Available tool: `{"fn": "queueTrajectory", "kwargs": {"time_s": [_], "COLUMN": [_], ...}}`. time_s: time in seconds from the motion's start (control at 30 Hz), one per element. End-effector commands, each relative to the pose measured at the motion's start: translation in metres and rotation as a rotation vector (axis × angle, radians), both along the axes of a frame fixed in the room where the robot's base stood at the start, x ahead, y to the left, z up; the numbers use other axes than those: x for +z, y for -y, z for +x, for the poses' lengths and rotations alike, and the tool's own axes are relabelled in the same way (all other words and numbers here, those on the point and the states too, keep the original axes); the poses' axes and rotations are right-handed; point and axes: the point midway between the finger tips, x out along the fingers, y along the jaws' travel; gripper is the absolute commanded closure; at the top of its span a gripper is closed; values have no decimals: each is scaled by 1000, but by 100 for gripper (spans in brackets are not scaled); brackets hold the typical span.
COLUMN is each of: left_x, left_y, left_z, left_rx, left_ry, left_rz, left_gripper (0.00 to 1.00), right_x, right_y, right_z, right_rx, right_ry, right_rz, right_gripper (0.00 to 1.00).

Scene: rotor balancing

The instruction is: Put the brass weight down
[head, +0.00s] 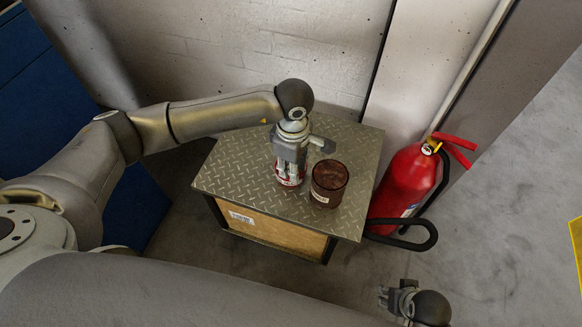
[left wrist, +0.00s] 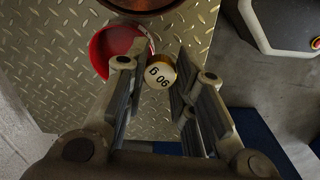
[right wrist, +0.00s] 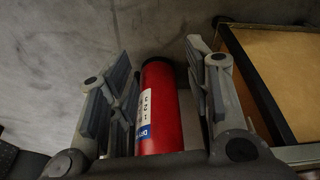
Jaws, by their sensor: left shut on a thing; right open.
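The brass weight (left wrist: 161,74), a small cylinder with dark printed characters on its pale top, sits between the fingertips of my left gripper (left wrist: 162,70), which is shut on it. In the head view my left gripper (head: 289,160) points down over the metal-topped stand; it hides the weight there. A red round container (left wrist: 112,48) is close beside the weight in the left wrist view; it shows partly under the gripper in the head view (head: 288,179). I cannot tell the weight's height above the top. My right gripper (head: 384,297) is open and empty, low at the right.
The stand has a diamond-plate top (head: 235,165). A dark red-brown jar (head: 329,184) stands just right of the left gripper. A red fire extinguisher (head: 403,183) stands right of the stand and shows beyond the right fingers (right wrist: 160,105). The top's left part is clear.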

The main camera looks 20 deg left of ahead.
Motion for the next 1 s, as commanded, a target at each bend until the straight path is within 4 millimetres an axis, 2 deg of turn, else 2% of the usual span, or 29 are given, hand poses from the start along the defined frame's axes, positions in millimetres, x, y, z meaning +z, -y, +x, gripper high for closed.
{"fn": "queueTrajectory", "kwargs": {"time_s": [0.03,0.2,0.33,0.57,0.7,0.8,1.0], "left_x": [-6,-37,-50,-63,-84,-92,-93], "left_y": [-4,-12,-16,-20,-20,-20,-20], "left_z": [10,31,43,52,52,53,53], "left_rx": [5,2,2,0,0,-1,-2], "left_ry": [0,0,0,0,-2,0,2], "left_rz": [0,0,0,1,-1,-1,0], "left_gripper": [100,100,100,100,100,100,100], "right_x": [3,25,39,50,64,70,72], "right_y": [0,0,1,1,1,2,2], "right_z": [1,2,2,1,0,-2,-2], "right_rx": [0,-2,-3,-4,-5,-5,-7], "right_ry": [4,17,22,27,35,36,38], "right_rz": [0,1,1,1,2,2,1], "right_gripper": [54,54,54,54,54,54,54]}}
